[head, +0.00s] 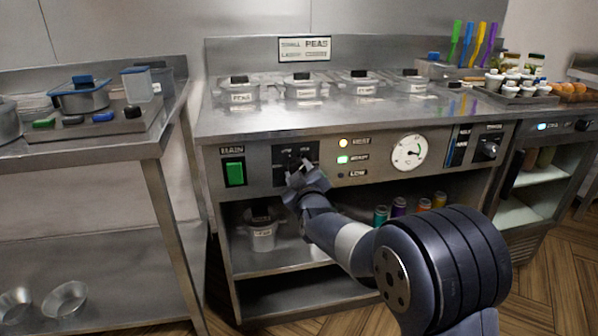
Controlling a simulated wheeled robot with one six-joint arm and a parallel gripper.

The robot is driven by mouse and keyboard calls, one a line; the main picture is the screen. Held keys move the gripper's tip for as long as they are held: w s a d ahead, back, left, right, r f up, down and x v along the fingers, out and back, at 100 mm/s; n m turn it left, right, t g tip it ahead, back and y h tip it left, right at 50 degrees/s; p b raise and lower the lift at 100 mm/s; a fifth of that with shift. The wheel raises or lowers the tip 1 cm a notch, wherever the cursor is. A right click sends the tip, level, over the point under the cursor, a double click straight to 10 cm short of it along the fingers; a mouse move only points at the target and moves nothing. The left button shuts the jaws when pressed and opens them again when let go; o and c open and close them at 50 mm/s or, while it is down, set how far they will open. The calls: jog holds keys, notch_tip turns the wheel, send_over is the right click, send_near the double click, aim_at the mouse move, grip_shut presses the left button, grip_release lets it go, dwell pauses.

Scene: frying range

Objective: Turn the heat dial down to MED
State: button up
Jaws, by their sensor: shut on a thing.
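The heat dial is on a black plate (312,151) on the stainless front panel, between the green main switch (234,172) and a column of indicator lamps. My gripper (295,162) is at this plate and shut on the dial. The fingers and wrist hide most of the dial, so I cannot read its pointer. Lettering on the plate is too small to read. The lamp by LOW (340,174) looks dark. A round white gauge (408,152) is to their right.
Several lidded pots (305,88) stand on the range top. Another knob (487,148) is at the panel's right. A steel table (95,148) with pans stands at left.

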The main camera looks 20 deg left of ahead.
jog(key=shift+n, duration=1.2)
jog(key=o, duration=1)
jog(key=shift+c, duration=0.2)
jog(key=shift+s+d, duration=0.1)
jog(key=p+v, duration=0.1)
jog(key=v, duration=0.9)
jog(key=shift+s+d, duration=0.2)
